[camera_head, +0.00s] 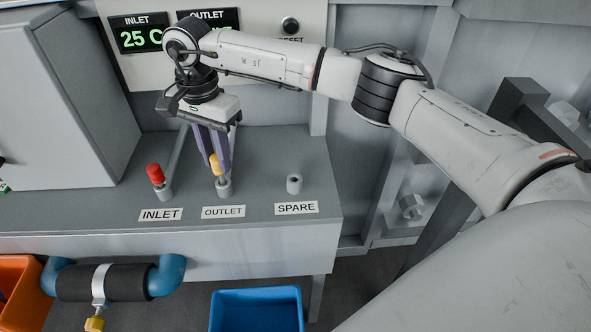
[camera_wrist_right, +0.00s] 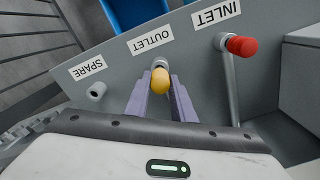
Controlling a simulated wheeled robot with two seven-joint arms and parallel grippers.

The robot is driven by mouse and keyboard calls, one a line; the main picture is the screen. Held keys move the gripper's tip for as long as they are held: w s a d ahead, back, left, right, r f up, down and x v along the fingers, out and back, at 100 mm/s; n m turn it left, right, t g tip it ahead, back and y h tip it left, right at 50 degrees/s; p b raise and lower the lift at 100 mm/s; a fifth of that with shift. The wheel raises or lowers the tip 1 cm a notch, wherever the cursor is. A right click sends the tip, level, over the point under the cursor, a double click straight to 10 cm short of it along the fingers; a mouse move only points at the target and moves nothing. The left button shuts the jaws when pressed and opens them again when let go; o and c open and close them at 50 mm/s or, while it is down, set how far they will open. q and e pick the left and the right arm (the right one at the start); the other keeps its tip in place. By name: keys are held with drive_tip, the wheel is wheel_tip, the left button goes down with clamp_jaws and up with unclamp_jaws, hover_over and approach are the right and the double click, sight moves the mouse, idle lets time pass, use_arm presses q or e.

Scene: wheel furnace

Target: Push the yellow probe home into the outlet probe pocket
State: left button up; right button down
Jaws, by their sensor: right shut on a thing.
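The yellow probe (camera_head: 215,164) stands at the outlet probe pocket (camera_head: 224,188), the grey socket behind the OUTLET label (camera_head: 223,212). My right gripper (camera_head: 219,168) points down and is shut on the probe, one purple finger on each side. In the right wrist view the probe's yellow head (camera_wrist_right: 160,80) shows between the fingertips, in line with the pocket (camera_wrist_right: 159,63). How deep the probe sits is hard to tell. My left gripper is not in view.
A red probe (camera_head: 155,174) stands in the INLET pocket to the left. The SPARE pocket (camera_head: 294,184) to the right is empty. A blue bin (camera_head: 256,310) and a pipe (camera_head: 115,281) lie in front of the bench. A grey cabinet (camera_head: 65,100) stands at left.

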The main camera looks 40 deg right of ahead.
drive_tip(key=shift+f+b, duration=0.6)
drive_tip(key=shift+f, duration=0.35)
drive_tip(key=c, duration=1.4)
unclamp_jaws()
drive_tip(key=shift+c, duration=0.2)
drive_tip(key=shift+c, duration=0.4)
drive_tip(key=shift+c, duration=1)
drive_tip(key=shift+r+p, duration=2.2)
drive_tip(key=shift+r, duration=1.35)
